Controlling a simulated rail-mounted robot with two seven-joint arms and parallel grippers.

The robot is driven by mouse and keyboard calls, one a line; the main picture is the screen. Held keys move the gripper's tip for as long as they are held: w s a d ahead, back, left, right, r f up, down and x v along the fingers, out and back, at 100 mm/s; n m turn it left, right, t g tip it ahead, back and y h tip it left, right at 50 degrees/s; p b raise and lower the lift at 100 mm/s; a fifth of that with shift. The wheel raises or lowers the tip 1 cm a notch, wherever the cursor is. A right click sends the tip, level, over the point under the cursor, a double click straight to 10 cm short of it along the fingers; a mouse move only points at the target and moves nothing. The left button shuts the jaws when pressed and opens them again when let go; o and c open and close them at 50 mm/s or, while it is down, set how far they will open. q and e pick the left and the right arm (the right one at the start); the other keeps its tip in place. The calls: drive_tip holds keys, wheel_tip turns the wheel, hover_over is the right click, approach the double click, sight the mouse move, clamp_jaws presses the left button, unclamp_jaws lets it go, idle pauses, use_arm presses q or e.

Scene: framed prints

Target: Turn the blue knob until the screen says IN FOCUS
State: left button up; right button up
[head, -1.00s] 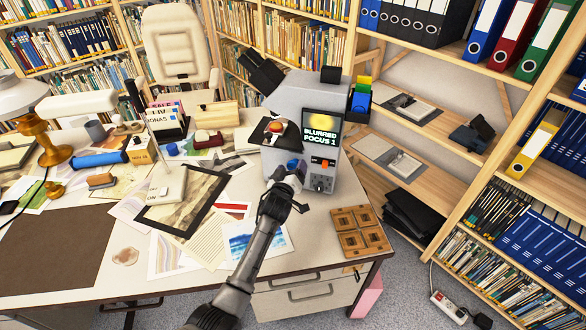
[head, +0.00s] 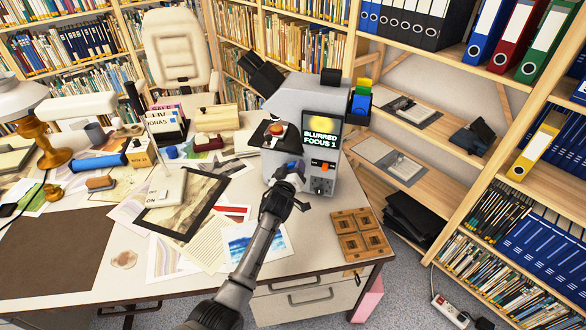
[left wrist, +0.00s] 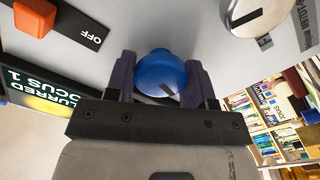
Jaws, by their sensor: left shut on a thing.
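The blue knob (left wrist: 160,72) sits on the front of a grey machine (head: 303,100). It has a dark index mark. My left gripper (left wrist: 160,85) is shut on the knob, one finger on each side, in the left wrist view. In the head view my left gripper (head: 291,172) reaches the machine's lower front and mostly hides the knob. The screen (head: 322,132) reads BLURRED FOCUS 1 under a yellow blob. It also shows upside down in the left wrist view (left wrist: 42,92). My right gripper is not in view.
Beside the knob are an orange switch (left wrist: 36,16) marked OFF and a pale dial (left wrist: 254,14). Papers, a dark-framed print (head: 186,207) and brown wooden frames (head: 359,233) lie on the desk around my arm.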

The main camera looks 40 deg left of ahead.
use_arm(q)
drive_tip(key=shift+c, duration=0.7)
drive_tip(key=shift+m, duration=0.4)
drive_tip(key=shift+m+p, duration=0.55)
drive_tip(key=shift+m, duration=0.55)
drive_tip(key=m+p, duration=0.1)
drive_tip(key=m, duration=0.4)
drive_tip(key=shift+d, duration=0.15)
drive_tip(key=m, duration=0.6)
drive_tip(key=shift+w+d+m, duration=0.1)
drive_tip(key=shift+m, duration=0.3)
drive_tip(key=m, duration=0.2)
drive_tip(key=shift+f+m, duration=0.1)
drive_tip(key=shift+m, duration=0.8)
